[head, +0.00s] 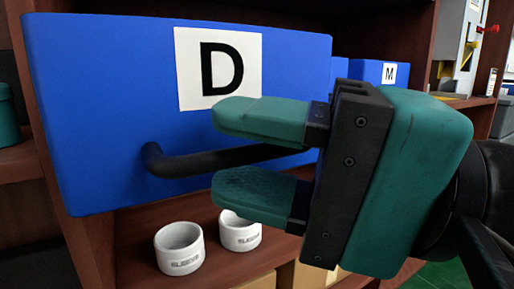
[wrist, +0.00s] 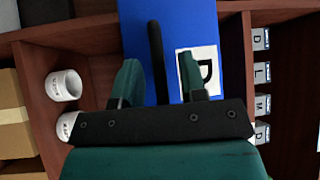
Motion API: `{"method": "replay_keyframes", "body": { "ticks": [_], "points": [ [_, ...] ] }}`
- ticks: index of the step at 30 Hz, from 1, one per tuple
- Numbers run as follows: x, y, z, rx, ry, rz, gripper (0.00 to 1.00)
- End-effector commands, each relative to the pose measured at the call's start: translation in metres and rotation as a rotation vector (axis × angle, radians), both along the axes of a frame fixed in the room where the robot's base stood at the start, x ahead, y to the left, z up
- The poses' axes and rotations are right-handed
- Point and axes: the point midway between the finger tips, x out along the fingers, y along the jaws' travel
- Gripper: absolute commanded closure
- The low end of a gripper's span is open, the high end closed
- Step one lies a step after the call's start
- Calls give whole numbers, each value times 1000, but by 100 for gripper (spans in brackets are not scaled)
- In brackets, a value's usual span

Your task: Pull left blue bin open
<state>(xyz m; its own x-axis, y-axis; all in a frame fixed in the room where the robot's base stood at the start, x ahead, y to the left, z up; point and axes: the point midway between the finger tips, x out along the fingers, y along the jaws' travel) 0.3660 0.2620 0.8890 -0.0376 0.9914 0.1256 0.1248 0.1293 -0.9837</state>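The left blue bin (head: 110,75), with a white card marked "D" (head: 218,68), fills the left half of the head view. It also shows in the wrist view (wrist: 190,22). Its black bar handle (head: 200,162) crosses the lower front. My gripper (head: 255,155) is open in front of the bin, with one green finger above the handle and one below. In the wrist view the handle (wrist: 157,60) runs between the two fingers (wrist: 158,80), apart from both. Part of the handle's right end is hidden behind my gripper.
Two white cups (head: 179,248) marked with black print stand on the shelf below the bin. Another blue bin with an "M" card (head: 389,73) is behind my gripper at right. A wooden shelf upright (head: 418,40) stands right of it. Cardboard boxes (wrist: 10,115) show in the wrist view.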

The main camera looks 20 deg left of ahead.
Motion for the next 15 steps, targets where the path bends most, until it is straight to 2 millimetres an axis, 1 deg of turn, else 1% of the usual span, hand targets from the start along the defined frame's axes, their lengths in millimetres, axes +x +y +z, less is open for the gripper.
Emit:
{"method": "replay_keyframes", "body": {
  "ticks": [11,15],
  "points": [
    [2,-1,0,1,-1,-5,62],
    [3,-9,-1,-1,0,-8,62]
  ]
}}
